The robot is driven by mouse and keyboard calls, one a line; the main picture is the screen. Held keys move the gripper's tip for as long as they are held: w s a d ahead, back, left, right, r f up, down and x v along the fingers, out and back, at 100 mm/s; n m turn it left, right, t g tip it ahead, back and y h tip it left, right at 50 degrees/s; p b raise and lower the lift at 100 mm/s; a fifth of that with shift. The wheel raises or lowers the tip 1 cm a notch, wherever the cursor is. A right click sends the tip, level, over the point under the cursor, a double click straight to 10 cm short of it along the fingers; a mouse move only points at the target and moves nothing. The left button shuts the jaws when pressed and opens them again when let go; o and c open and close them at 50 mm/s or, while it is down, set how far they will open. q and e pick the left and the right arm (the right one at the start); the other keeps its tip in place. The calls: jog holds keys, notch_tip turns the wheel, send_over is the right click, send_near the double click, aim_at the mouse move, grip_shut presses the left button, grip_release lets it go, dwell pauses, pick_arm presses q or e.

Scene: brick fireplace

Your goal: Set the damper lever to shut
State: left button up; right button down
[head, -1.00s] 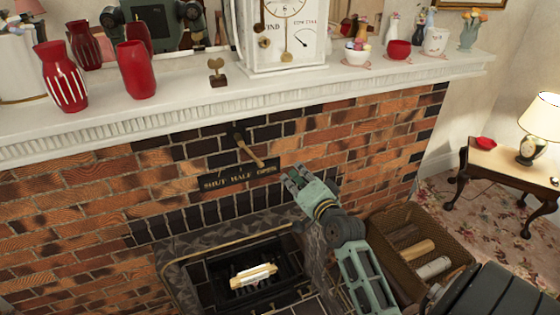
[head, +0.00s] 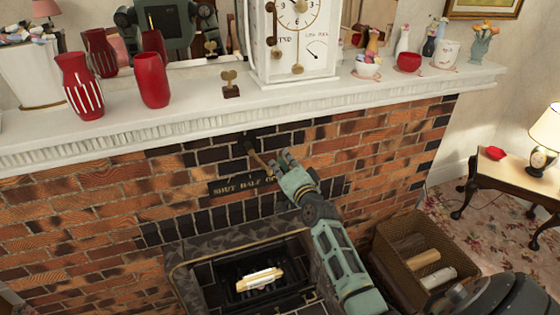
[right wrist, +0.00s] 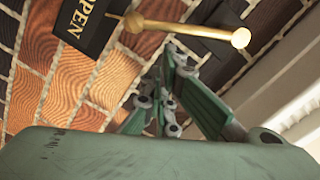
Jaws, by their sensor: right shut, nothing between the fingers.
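The damper lever (head: 257,157) is a brass rod on a dark pivot in the brick chimney front. It slants down and right, toward the OPEN end of the dark label plate (head: 235,188) reading SHUT, HALF, OPEN. My right gripper (head: 283,157) is shut and empty, just right of the lever, its tips partly over the OPEN lettering. In the right wrist view the lever (right wrist: 190,29) with its round knob crosses beyond the fingers (right wrist: 172,70), near the word OPEN on the plate (right wrist: 90,22). I cannot tell whether they touch. My left gripper is out of view.
The white mantel (head: 200,114) overhangs above, with red vases (head: 82,88), a clock (head: 296,45) and a small brass key-like object (head: 230,84). The firebox (head: 255,275) is below. A log basket (head: 425,255) stands at lower right.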

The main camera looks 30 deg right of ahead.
jog(key=shift+w+a+f, duration=0.1)
jog(key=shift+a+f, duration=0.1)
jog(key=shift+a, duration=0.1)
jog(key=shift+a+f+m, duration=0.1)
jog(key=shift+f+m, duration=0.15)
jog(key=shift+m, duration=0.15)
